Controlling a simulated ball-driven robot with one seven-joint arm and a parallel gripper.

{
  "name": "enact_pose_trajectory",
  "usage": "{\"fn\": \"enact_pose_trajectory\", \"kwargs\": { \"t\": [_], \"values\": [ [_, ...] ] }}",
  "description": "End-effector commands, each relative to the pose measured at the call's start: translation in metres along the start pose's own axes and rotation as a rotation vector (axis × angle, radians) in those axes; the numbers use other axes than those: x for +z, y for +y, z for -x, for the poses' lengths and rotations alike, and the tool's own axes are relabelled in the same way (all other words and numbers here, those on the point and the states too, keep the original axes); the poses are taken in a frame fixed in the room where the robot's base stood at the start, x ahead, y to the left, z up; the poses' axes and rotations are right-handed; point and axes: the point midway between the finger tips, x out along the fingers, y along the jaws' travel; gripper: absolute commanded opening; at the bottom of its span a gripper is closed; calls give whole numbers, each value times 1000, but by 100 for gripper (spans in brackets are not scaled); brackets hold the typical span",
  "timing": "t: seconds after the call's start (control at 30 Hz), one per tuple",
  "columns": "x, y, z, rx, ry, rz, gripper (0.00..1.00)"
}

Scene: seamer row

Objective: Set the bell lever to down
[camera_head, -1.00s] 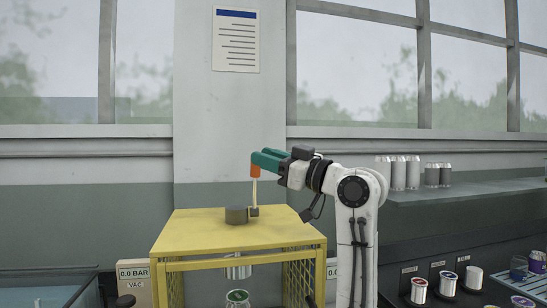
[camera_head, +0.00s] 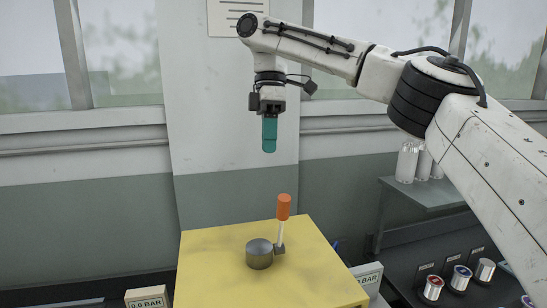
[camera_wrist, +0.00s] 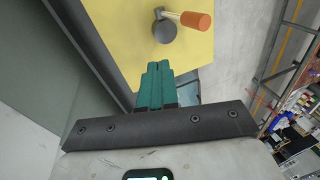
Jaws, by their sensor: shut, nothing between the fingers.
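The bell lever (camera_head: 283,215) has a pale stem and an orange knob and stands nearly upright on the yellow machine top (camera_head: 215,275). A round dark grey hub (camera_head: 259,254) sits just left of the lever's base. My gripper (camera_head: 269,148) has teal fingers, points down and is shut and empty, above and slightly left of the knob, apart from it. In the wrist view, the orange knob (camera_wrist: 196,21) and the hub (camera_wrist: 164,31) lie beyond the tips of my gripper (camera_wrist: 158,68).
Gauge boxes reading 0.0 BAR (camera_head: 146,298) stand beside the yellow machine. The wall is behind; the air above the yellow top is clear.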

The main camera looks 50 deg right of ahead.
Motion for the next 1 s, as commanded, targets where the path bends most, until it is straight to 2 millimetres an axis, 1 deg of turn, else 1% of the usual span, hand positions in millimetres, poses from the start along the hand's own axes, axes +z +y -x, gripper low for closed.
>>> {"fn": "enact_pose_trajectory", "kwargs": {
  "t": [0.03,0.1,0.17,0.27,0.63,0.7,0.77,1.0],
  "values": [
    [11,-3,13,-9,-12,-28,0],
    [20,-5,18,-22,-20,-48,0],
    [24,-6,17,-28,-23,-56,0],
    [25,-5,6,-33,-25,-55,0],
    [26,-7,-61,-32,-21,-52,0],
    [27,-9,-69,-27,-26,-55,0],
    [27,-9,-81,-28,-26,-56,0],
    [24,-32,-92,-25,-25,-54,0]
  ]
}}
